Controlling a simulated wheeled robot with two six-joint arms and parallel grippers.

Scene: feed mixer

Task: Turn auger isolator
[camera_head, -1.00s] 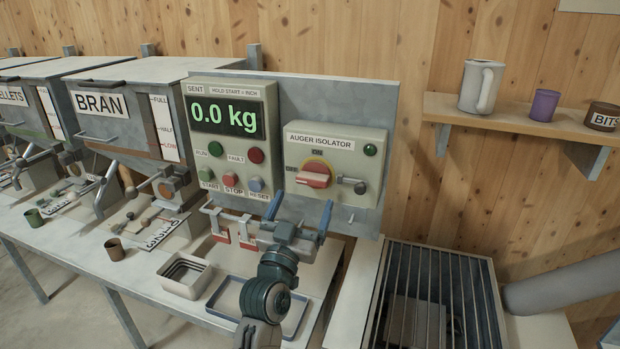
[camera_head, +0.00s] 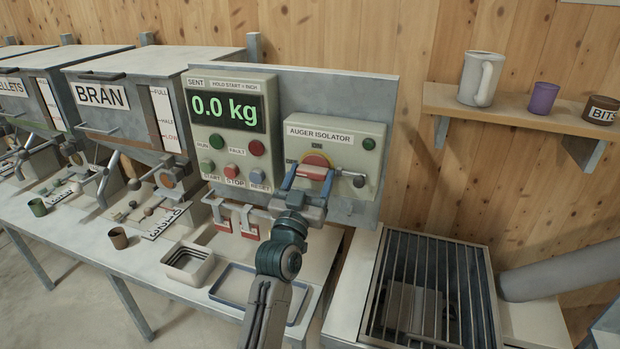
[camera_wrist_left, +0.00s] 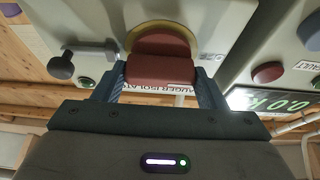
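The auger isolator is a grey-green box (camera_head: 358,150) on the back panel, with a red rotary handle (camera_head: 313,172) on a yellow ring. "ON" is marked above the handle. My left gripper (camera_head: 308,176) is at the handle, with one blue finger on either side of it. In the left wrist view the red handle (camera_wrist_left: 160,72) sits between the two fingertips (camera_wrist_left: 160,80), very close to both. The fingers look spread, and firm contact is not clear. The handle is partly hidden by the gripper in the head view. My right gripper is not in view.
A small lever (camera_head: 348,176) sticks out right of the handle, and a green lamp (camera_head: 369,144) is above it. The control box (camera_head: 232,130) with its buttons and "0.0 kg" display is at left. Red-and-white padlock-like tags (camera_head: 248,226) hang below, above a blue-rimmed tray (camera_head: 231,299).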

